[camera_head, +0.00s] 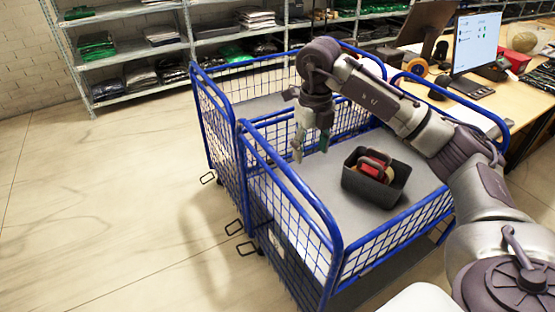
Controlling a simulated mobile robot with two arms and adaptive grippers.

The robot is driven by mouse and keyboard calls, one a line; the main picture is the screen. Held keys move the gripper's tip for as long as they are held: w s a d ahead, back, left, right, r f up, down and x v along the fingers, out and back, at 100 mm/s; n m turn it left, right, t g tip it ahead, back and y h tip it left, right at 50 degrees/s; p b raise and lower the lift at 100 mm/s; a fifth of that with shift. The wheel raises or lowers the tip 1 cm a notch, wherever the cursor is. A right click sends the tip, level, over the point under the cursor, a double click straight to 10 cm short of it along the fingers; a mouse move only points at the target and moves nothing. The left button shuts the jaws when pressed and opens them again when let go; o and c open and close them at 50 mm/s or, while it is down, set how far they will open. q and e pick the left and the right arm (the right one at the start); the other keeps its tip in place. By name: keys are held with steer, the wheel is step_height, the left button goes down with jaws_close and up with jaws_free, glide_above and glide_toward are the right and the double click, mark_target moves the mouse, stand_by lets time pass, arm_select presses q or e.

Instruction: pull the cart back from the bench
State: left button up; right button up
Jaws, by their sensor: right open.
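A blue-framed mesh cart (285,167) with a grey deck stands in the middle of the view. Its right side is close to the wooden bench (467,47) at the upper right; whether they touch is hidden by my right arm. My right gripper (311,148) is open and empty, pointing down near the cart's left mesh side. I cannot tell if it is above the deck or touching the frame. My left gripper is out of view.
A dark bin (352,186) with red and tan items sits on the deck. A second blue cart section (203,94) stands directly behind. Shelves of folded clothes (146,55) line the back. A monitor (476,42) stands on the bench. The floor at left is clear.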

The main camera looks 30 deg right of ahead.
mark_target(307, 188)
step_height(307, 188, down, 14)
steer(key=b, duration=0.9)
steer(key=shift+r, duration=0.25)
jaws_close()
